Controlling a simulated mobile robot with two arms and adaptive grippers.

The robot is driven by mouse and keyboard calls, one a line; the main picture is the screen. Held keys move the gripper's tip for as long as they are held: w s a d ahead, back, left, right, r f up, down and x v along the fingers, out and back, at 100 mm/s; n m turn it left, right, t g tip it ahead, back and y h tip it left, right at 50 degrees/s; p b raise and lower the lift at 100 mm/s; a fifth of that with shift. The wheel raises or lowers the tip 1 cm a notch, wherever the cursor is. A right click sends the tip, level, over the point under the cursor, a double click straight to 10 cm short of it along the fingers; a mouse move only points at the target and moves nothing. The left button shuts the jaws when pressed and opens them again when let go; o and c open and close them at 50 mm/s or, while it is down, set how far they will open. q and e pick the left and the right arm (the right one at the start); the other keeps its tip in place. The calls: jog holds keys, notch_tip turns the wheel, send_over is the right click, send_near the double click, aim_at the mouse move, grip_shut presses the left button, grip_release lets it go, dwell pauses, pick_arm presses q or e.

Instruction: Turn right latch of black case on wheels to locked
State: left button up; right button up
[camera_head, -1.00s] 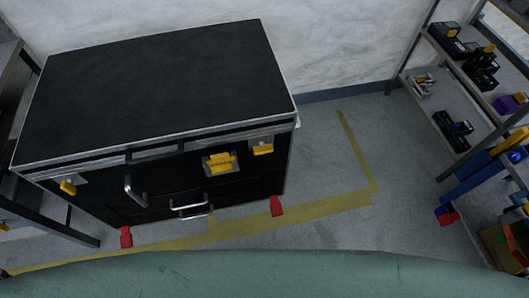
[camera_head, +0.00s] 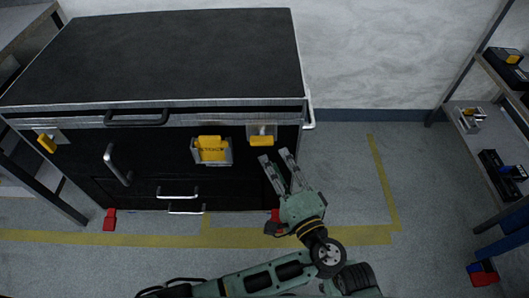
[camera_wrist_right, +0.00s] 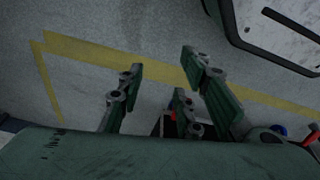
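The black case (camera_head: 160,70) stands in the left and middle of the head view. Its right latch (camera_head: 261,141) is a yellow tab on a grey plate, near the top right of the front face; the tab lies level. My left gripper (camera_head: 277,156) is just below and right of this latch, fingers pointing up at the case front. The fingers are apart with nothing between them; I cannot tell if one touches the case. My right gripper (camera_wrist_right: 163,70) shows only in the right wrist view, fingers apart and empty, over the floor.
A larger yellow clasp (camera_head: 211,150) sits left of the right latch, and a tilted yellow left latch (camera_head: 47,143) is at far left. Metal handles (camera_head: 117,165) stick out from the front. Shelves (camera_head: 490,140) stand at right. Floor between is clear.

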aim_at(264, 145)
pick_arm(q)
jog(key=x, duration=0.7)
jog(key=shift+w+a, duration=0.2)
jog(key=shift+w, duration=0.1)
grip_shut()
